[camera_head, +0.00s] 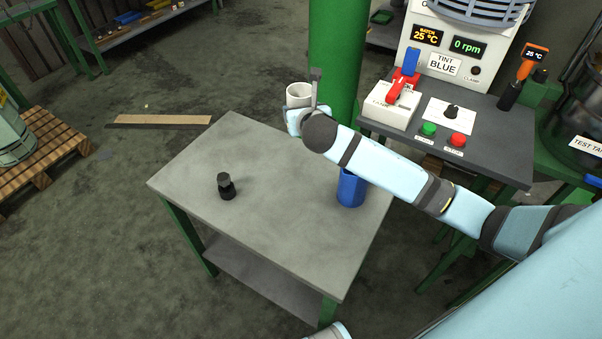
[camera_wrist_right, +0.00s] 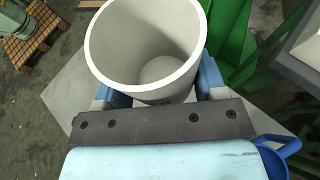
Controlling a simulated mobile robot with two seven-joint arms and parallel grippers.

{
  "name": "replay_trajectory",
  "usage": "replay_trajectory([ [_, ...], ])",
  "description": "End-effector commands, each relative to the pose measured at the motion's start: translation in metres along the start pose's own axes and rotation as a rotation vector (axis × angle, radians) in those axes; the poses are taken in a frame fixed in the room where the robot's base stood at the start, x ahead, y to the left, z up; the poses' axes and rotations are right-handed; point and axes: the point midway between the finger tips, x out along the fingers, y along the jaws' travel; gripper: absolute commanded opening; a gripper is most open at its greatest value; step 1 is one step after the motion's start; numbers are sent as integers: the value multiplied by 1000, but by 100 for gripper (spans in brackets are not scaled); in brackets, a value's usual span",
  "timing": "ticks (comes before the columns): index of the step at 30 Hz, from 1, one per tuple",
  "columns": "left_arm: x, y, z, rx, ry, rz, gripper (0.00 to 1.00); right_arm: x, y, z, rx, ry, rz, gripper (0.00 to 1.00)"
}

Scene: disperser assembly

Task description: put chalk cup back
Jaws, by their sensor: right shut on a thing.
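The chalk cup (camera_head: 299,94) is an off-white, open-topped cup. It is upright above the far edge of the grey table (camera_head: 195,185), near the green column. My right gripper (camera_head: 299,112) is shut on it. In the right wrist view, the cup (camera_wrist_right: 146,50) sits between the two blue fingers with its mouth toward the camera, and its inside looks empty. My left gripper is not in view.
A blue cup (camera_head: 351,189) stands on the table's right side, partly behind my right arm. A small black knobbed object (camera_head: 226,187) stands on the left. The table's middle is clear. A green column (camera_head: 335,65) and a control bench (camera_head: 500,150) border the far right.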

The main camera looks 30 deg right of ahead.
Motion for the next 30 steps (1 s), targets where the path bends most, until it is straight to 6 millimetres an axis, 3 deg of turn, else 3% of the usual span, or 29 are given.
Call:
replay_trajectory([
  [1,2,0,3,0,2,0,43,5,0,-15,0,6,-1,37],
  [12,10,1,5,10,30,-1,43,42,0,-106,0,6,0,37],
  [16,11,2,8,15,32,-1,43,51,0,-126,0,3,-1,37],
  [23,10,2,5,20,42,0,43,57,0,-141,-1,2,0,37],
  [30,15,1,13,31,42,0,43,70,0,-173,1,3,1,37],
])
